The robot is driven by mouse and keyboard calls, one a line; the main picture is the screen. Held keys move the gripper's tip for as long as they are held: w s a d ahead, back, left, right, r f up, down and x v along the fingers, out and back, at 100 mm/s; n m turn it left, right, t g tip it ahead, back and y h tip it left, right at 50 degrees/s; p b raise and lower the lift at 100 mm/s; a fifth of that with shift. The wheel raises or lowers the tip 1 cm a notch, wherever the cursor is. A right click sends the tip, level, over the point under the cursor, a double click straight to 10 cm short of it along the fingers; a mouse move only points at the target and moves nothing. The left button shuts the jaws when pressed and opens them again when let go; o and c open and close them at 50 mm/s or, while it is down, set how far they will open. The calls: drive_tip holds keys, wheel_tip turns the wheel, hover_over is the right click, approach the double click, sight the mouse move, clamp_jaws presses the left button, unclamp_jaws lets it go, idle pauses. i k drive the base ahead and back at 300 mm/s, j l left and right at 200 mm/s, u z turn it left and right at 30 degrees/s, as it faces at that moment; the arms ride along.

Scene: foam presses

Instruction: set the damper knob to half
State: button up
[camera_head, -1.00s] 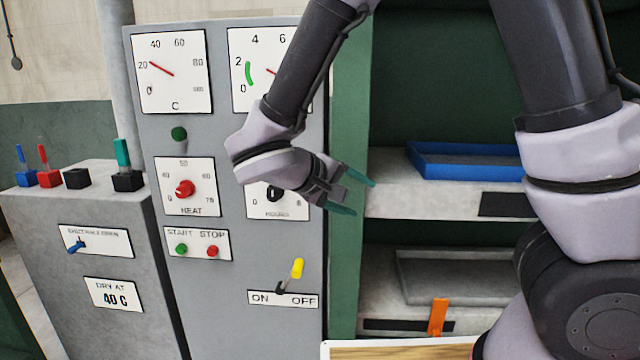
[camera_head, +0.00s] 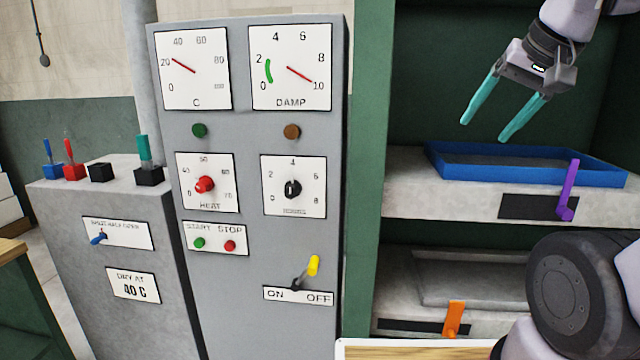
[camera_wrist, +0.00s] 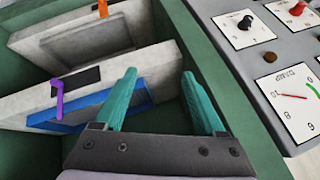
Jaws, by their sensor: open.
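The knob that I take for the damper knob is a small blue one (camera_head: 98,238) on a white plate (camera_head: 130,236) on the low grey cabinet at left. The plate's small print seems to read shut, half, open. The blue handle points left and slightly down, toward the left end of the plate. My gripper (camera_head: 484,130) is at the upper right, far from this knob, in front of the upper press opening. Its teal fingers are apart with nothing between them. They also show in the wrist view (camera_wrist: 159,73), where the blue knob is not in view.
A tall grey panel (camera_head: 258,250) with gauges, a red knob (camera_head: 204,184), a black knob (camera_head: 293,189) and a yellow lever (camera_head: 313,265) stands between. Several coloured levers top the low cabinet. A blue tray (camera_head: 600,175), purple lever (camera_head: 570,190) and orange lever (camera_head: 455,318) are at right.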

sight(102, 236)
drive_tip(key=u, duration=1.65)
drive_tip(key=i+l+u, duration=0.1)
drive_tip(key=i, duration=0.3)
drive_tip(key=i+l+u, duration=0.1)
drive_tip(key=i, duration=0.25)
